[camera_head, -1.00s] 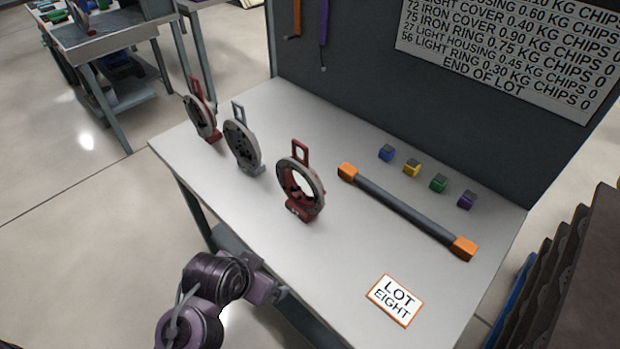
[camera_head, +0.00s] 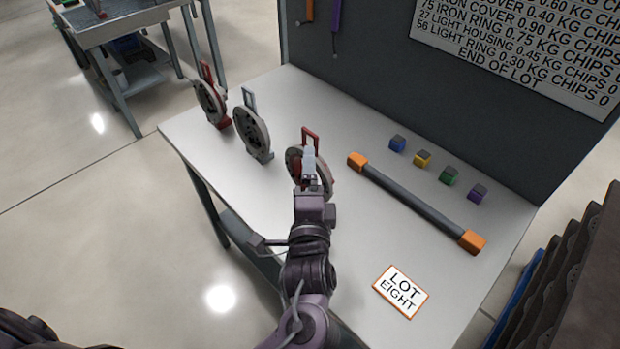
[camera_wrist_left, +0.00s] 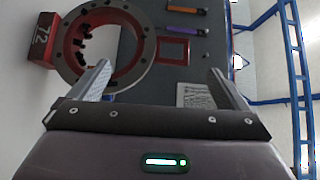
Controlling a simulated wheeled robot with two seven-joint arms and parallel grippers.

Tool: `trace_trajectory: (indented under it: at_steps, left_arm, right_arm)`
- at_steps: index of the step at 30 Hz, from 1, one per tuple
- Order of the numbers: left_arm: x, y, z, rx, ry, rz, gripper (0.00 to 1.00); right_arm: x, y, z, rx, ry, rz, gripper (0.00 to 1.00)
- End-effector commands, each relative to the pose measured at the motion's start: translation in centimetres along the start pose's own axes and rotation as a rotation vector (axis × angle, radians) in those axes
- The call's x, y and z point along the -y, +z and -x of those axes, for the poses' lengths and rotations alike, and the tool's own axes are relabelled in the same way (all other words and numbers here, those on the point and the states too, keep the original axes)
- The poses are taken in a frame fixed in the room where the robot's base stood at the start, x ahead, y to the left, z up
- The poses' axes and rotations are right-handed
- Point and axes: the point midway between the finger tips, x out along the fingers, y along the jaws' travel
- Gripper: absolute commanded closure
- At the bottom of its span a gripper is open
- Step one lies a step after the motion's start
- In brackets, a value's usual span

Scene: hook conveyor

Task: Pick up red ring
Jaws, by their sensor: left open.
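The near red ring (camera_head: 293,160) stands upright on the table, with a grey face, a red foot and a red loop handle (camera_head: 310,136) on top. My left gripper (camera_head: 309,158) is in front of it and hides much of its ring and foot. In the left wrist view the ring (camera_wrist_left: 68,52) is at upper left, its red foot marked 72 (camera_wrist_left: 42,58), and its square red handle (camera_wrist_left: 172,35) lies between the directions of the open fingers (camera_wrist_left: 160,70). The fingers look empty. I cannot tell whether they touch the ring. My right gripper is not in view.
A grey disc part (camera_head: 252,132) and another red-footed part (camera_head: 211,103) stand to the left. A dark bar with orange ends (camera_head: 415,203) and several small coloured blocks lie to the right. A lot card (camera_head: 401,291) lies in front. A dark panel (camera_head: 370,60) rises behind.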

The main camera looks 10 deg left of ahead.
Motion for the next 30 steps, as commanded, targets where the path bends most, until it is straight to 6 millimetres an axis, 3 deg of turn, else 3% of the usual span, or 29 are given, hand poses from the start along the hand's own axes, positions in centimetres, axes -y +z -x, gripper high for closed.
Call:
trace_trajectory:
  at_steps: [16, 26, 30]
  left_arm:
    - [0.5, 0.6, -6.8, 0.002, -0.005, -0.006, 0.03]
    - [0.4, 0.6, -7.5, 0.001, -0.003, -0.004, 0.03]
    - [0.4, 0.6, -7.5, 0.001, -0.003, -0.004, 0.21]
  right_arm:
    - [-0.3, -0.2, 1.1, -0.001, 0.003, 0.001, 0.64]
    - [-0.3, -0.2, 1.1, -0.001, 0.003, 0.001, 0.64]
    - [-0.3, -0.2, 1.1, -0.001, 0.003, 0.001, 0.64]
